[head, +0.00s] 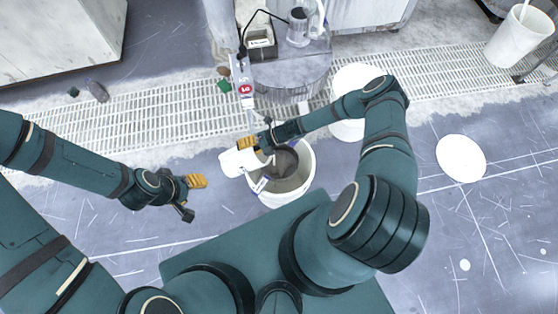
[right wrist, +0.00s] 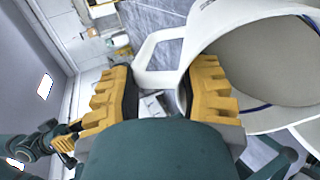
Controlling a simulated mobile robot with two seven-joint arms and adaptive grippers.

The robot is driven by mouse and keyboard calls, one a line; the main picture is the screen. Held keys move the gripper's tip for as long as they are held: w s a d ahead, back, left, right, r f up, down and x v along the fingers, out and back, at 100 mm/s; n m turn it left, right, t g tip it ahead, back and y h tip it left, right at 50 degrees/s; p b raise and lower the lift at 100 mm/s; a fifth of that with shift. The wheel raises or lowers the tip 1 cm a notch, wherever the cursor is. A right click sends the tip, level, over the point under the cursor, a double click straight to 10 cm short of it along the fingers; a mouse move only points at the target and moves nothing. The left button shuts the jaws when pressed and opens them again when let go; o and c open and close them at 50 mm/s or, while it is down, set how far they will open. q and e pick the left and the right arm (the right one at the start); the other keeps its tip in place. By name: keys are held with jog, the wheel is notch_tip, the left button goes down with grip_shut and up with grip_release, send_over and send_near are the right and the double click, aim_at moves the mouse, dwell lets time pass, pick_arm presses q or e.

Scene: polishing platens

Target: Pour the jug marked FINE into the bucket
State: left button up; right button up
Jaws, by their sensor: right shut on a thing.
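A white jug (head: 238,162) is held at the left rim of a white bucket (head: 307,176) on the floor. My right gripper (head: 252,144) is shut on the jug. In the right wrist view the jug's white handle (right wrist: 150,52) shows beside the yellow fingers (right wrist: 165,95). The jug seems to lean over the bucket; its exact tilt is hard to tell. A grey-brown patch shows inside the bucket. No flowing stream is distinguishable, and the jug's marking is not readable. My left gripper (head: 192,197) is open and empty, left of the bucket.
A round machine (head: 290,78) stands on the floor behind the bucket. A white tub (head: 518,38) with a stick is at the far right. A white disc (head: 461,158) lies on the right floor. A drain grating (head: 150,118) crosses behind. The floor at left front is clear.

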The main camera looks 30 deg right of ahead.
jog(key=shift+s+d+f+t+y+b, duration=0.1)
jog(key=shift+d+f+t+y+b, duration=0.2)
jog(key=shift+d+f+y+b, duration=0.55)
dwell(1.1)
